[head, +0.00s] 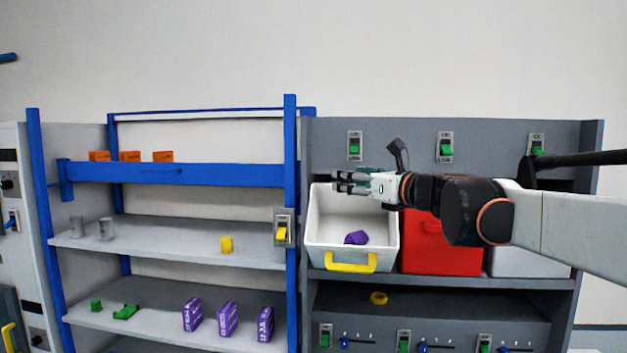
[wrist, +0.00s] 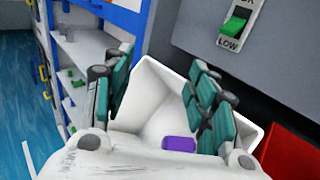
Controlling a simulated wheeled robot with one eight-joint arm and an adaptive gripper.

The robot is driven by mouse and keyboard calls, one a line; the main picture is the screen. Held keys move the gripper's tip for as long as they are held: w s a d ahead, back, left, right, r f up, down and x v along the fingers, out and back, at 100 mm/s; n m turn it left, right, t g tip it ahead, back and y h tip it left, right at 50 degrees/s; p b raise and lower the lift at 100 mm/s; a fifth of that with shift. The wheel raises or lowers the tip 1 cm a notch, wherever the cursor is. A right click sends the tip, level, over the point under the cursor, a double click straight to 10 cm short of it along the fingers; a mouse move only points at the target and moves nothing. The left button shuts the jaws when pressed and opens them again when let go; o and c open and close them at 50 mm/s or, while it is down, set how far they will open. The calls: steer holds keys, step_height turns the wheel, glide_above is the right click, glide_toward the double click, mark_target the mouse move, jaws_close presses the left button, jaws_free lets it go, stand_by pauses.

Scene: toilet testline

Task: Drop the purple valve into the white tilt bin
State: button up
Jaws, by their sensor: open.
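The white tilt bin (head: 319,254) stands on the grey shelf, tipped forward, with a yellow handle on its front. The purple valve (head: 356,238) lies inside it, on the bottom toward the front right. In the wrist view the purple valve (wrist: 179,144) shows between the fingers, down in the white bin (wrist: 147,80). My gripper (head: 340,182) is above the bin's upper back part, pointing left. Its fingers (wrist: 155,85) are spread apart with nothing between them, and it is clear of the valve.
A red bin (head: 432,248) stands right beside the white one, with a pale grey bin (head: 530,263) further right. A blue-framed shelf (head: 290,170) with small parts and purple boxes (head: 227,318) stands left. Green switches (head: 355,146) line the panel behind my gripper.

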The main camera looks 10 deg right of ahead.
step_height(320, 180, up, 10)
stand_by(0.6)
stand_by(0.4)
